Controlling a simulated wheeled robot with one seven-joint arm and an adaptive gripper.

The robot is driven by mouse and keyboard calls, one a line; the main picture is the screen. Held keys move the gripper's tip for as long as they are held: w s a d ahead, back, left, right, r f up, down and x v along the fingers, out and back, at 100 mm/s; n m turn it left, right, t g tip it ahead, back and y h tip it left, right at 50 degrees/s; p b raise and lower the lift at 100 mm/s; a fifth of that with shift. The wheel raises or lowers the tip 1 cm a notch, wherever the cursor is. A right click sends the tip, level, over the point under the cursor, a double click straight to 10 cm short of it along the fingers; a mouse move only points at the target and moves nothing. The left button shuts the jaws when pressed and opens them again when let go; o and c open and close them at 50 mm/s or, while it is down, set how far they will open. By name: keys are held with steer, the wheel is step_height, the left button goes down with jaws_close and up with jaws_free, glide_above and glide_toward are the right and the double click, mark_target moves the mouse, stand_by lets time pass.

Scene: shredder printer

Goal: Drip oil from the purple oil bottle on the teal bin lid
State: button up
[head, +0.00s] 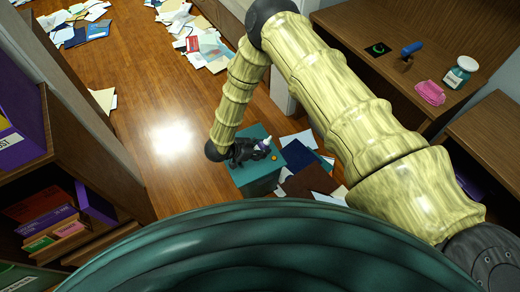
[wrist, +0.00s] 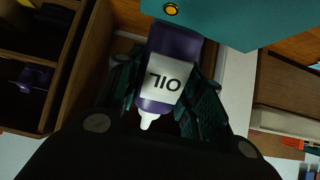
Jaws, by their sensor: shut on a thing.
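The purple oil bottle (wrist: 172,43) has a white label reading OIL and a white nozzle. In the wrist view its nozzle points toward the bottom of the picture. My gripper (wrist: 165,85) is shut on it, with one dark green finger on each side. In the head view my gripper (head: 244,152) is over the teal bin (head: 258,182), and a small pale part of the bottle (head: 263,144) shows beside it. The teal bin lid (head: 256,133) is partly hidden by my gripper. An orange round spot (head: 274,158) sits on the bin; I cannot tell the bottle's exact height above the lid.
Papers and folders (head: 303,160) lie on the floor right of the bin. A wooden desk (head: 350,35) with a pink item (head: 430,93) and a jar (head: 459,74) stands at the right. Shelves (head: 75,180) stand at the left. Open floor (head: 165,120) lies left of the bin.

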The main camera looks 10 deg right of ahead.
steer(key=shift+f+t+h+b, duration=0.2)
steer(key=shift+t+h+b, duration=0.15)
steer(key=shift+h+b, duration=0.55)
steer(key=shift+f+t+h+b, duration=0.2)
steer(key=shift+t+h+b, duration=0.15)
steer(key=shift+h+b, duration=0.55)
steer(key=shift+r+h, duration=0.1)
steer(key=shift+h, duration=0.2)
steer(key=shift+r, duration=0.1)
steer(key=shift+b, duration=0.3)
steer(key=shift+f+b, duration=0.25)
steer(key=shift+b, duration=0.1)
steer(key=shift+r+h, duration=0.2)
steer(key=shift+h, duration=0.1)
